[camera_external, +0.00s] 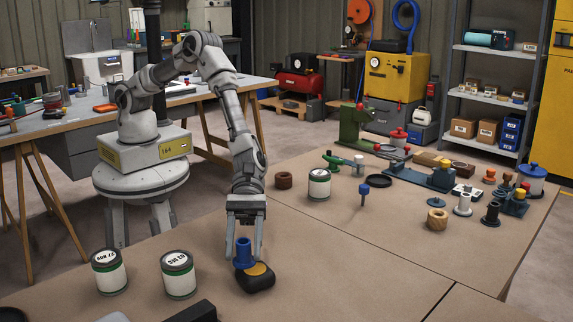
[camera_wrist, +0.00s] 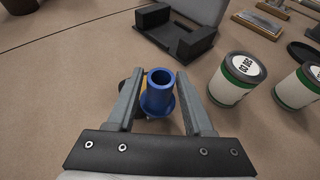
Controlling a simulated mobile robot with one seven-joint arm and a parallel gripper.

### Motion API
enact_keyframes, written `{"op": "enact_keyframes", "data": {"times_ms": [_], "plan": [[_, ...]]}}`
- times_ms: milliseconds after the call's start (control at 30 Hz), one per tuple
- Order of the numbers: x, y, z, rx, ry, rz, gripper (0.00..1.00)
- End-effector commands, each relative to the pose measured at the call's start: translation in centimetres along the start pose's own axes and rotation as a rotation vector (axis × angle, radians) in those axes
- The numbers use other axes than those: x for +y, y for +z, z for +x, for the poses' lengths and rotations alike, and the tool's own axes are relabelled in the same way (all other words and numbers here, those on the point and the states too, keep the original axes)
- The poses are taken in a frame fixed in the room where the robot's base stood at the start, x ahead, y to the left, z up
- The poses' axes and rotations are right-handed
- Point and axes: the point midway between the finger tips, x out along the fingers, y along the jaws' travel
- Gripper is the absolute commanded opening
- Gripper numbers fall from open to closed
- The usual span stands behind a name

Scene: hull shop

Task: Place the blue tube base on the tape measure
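The blue tube base (camera_external: 243,251) is a short upright tube with a wider flange at its bottom. It appears to stand on the black tape measure (camera_external: 259,284), over the back left part of its yellow-orange disc. My gripper (camera_external: 246,254) points down with one finger on each side of the tube. In the wrist view the tube (camera_wrist: 159,92) is between the fingers of my gripper (camera_wrist: 160,76), and gaps show beside its upper part. The fingers look open. The tape measure is mostly hidden behind the tube and fingers in the wrist view.
Two white-and-green cans (camera_external: 109,272) (camera_external: 178,275) stand left of the tape measure. A black open holder (camera_external: 192,312) lies at the front edge; it also shows in the wrist view (camera_wrist: 175,32). The table right of the tape measure is clear.

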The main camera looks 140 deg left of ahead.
Motion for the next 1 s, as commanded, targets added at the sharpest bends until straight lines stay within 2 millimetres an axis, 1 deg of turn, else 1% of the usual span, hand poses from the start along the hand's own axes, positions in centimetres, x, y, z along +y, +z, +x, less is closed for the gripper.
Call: {"op": "enact_keyframes", "data": {"times_ms": [33, 67, 367, 500, 567, 667, 800, 900, 1000], "plan": [[0.0, 0.0, 0.0, 0.0, 0.0, 0.0, 0.62], [0.0, 0.0, 0.0, 0.0, 0.0, 0.0, 0.67], [0.0, 0.1, 0.0, 0.0, 0.0, 0.0, 0.67], [0.1, 0.5, -0.5, 0.0, 0.001, -0.001, 0.67], [0.1, 0.4, -1.4, 0.0, 0.001, -0.002, 0.67], [0.1, 0.4, -3.4, 0.001, 0.002, -0.001, 0.67], [0.1, 0.5, -6.6, 0.001, 0.003, -0.002, 0.67], [0.1, 0.5, -8.7, 0.001, 0.003, -0.001, 0.67], [0.1, 0.5, -10.3, 0.0, 0.002, 0.0, 0.67]]}}
